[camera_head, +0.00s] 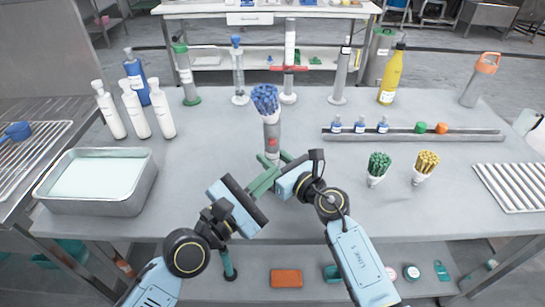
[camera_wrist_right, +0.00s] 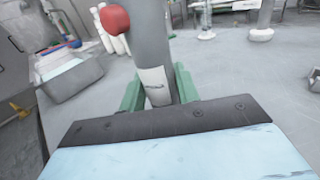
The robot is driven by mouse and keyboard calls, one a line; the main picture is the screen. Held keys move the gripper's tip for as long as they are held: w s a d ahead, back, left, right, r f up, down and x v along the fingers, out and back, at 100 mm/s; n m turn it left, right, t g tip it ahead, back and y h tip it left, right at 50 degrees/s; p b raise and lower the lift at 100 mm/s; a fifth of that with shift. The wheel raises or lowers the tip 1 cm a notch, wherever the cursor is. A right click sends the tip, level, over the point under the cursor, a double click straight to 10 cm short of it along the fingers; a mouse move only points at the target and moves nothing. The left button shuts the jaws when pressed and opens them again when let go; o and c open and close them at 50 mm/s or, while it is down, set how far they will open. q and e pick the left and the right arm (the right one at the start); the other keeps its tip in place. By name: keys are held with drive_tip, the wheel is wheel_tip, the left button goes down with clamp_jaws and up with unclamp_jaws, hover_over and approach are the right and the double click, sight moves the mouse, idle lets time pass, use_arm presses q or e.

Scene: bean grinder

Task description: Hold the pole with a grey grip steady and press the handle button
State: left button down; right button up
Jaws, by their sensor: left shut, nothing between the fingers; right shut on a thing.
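The pole (camera_head: 271,129) stands upright on the table near its middle, a grey cylinder with a bundle of blue pieces (camera_head: 265,98) at its top. A red button (camera_head: 272,141) is on its side; in the right wrist view it sticks out to the left (camera_wrist_right: 115,19). My right gripper (camera_head: 272,159) is shut on the lower part of the pole. In the right wrist view its green fingers (camera_wrist_right: 159,90) are on both sides of the shaft (camera_wrist_right: 151,40), at a white label. My left gripper (camera_head: 270,174) is shut and empty, just below and in front of the pole.
A metal tray (camera_head: 148,184) and white bottles (camera_head: 133,109) stand left. Green sticks (camera_head: 379,162) and yellow sticks (camera_head: 427,161) stand right in small holders. A rail (camera_head: 415,135) with small bottles is behind them. Several upright poles and a yellow bottle (camera_head: 391,76) line the back.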

idle(0.4)
drive_tip(key=o, duration=1.1)
drive_tip(key=shift+o, duration=0.2)
